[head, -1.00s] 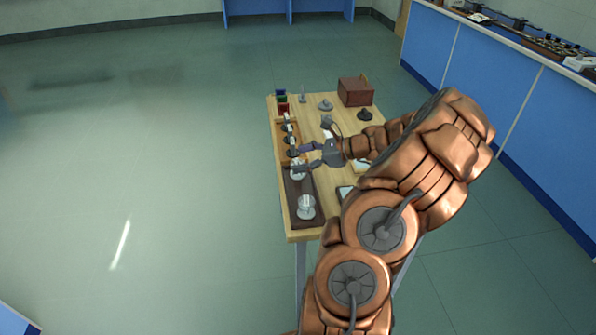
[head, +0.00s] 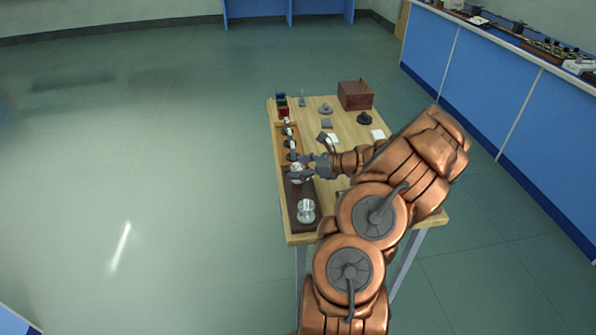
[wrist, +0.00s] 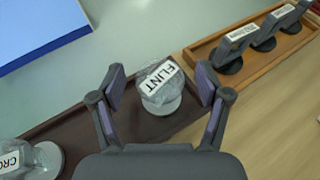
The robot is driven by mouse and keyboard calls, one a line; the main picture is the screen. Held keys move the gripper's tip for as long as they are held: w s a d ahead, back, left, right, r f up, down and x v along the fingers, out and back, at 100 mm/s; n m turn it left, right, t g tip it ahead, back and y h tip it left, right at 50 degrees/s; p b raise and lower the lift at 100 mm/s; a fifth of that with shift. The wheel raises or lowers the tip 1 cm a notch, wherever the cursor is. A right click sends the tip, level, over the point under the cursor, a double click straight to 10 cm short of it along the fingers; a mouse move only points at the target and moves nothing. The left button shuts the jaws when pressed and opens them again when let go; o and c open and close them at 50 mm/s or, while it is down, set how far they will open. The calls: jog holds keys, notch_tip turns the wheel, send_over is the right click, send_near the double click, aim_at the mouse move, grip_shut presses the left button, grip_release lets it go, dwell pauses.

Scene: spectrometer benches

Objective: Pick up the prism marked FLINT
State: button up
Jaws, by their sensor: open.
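The prism marked FLINT (wrist: 157,82) is a clear block on a round pale base, with a white label on top. It stands on a dark tray (wrist: 118,128) in the wrist view. My gripper (wrist: 160,88) is open, with one finger on each side of the prism; I cannot tell whether either finger touches it. In the head view my gripper (head: 310,169) is over the far end of the dark tray (head: 291,195), by the FLINT prism (head: 296,174), which it partly hides.
A second clear prism, its label partly cut off (wrist: 12,160), stands on the same tray. A wooden tray (wrist: 200,48) holds several dark labelled holders. Coloured blocks (head: 282,104) and a brown box (head: 355,94) stand farther back on the table. A blue bench (head: 500,85) runs along the right.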

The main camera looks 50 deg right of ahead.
jog(key=shift+w+a+f, duration=0.1)
jog(key=shift+w+f, duration=0.05)
jog(key=shift+w, duration=0.05)
grip_shut()
dwell(0.6)
